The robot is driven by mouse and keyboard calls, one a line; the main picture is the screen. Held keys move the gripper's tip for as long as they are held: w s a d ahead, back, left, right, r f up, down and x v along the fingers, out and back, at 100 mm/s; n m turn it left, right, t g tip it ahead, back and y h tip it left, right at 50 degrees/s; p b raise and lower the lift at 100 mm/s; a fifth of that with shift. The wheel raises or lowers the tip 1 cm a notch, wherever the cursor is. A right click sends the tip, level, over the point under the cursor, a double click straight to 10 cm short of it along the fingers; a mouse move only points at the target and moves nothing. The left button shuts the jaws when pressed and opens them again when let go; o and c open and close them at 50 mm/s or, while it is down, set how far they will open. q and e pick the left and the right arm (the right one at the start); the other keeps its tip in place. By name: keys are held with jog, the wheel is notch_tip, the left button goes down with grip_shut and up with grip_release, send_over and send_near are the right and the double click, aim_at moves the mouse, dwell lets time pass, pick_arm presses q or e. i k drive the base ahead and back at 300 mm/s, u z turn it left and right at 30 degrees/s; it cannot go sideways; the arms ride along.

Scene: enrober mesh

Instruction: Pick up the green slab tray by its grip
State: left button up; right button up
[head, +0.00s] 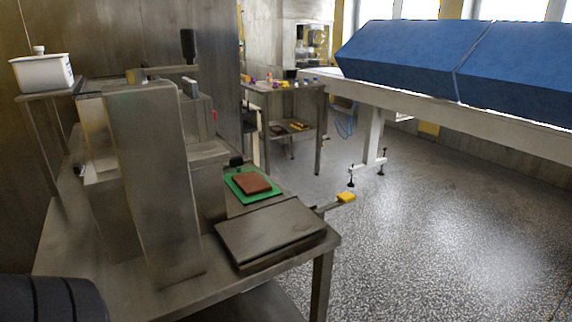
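The green slab tray (237,191) lies on the metal table, beyond a flat grey plate and to the right of the tall metal housing. A brown slab (252,183) lies on the tray. A small black knob (236,160) stands at the tray's far left edge; I cannot tell for sure whether it is the tray's grip. Neither of my grippers shows in the head view.
The metal table (188,294) carries a tall metal housing (153,180) and the grey plate (268,229). A yellow-ended lever (346,197) sticks out at the right. A white tub (42,71) stands back left. The floor (430,230) right is clear, below a blue-covered conveyor (450,58).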

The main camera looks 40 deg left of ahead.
aim_at(249, 185)
jog(key=i, duration=3.95)
jog(key=u, duration=3.9)
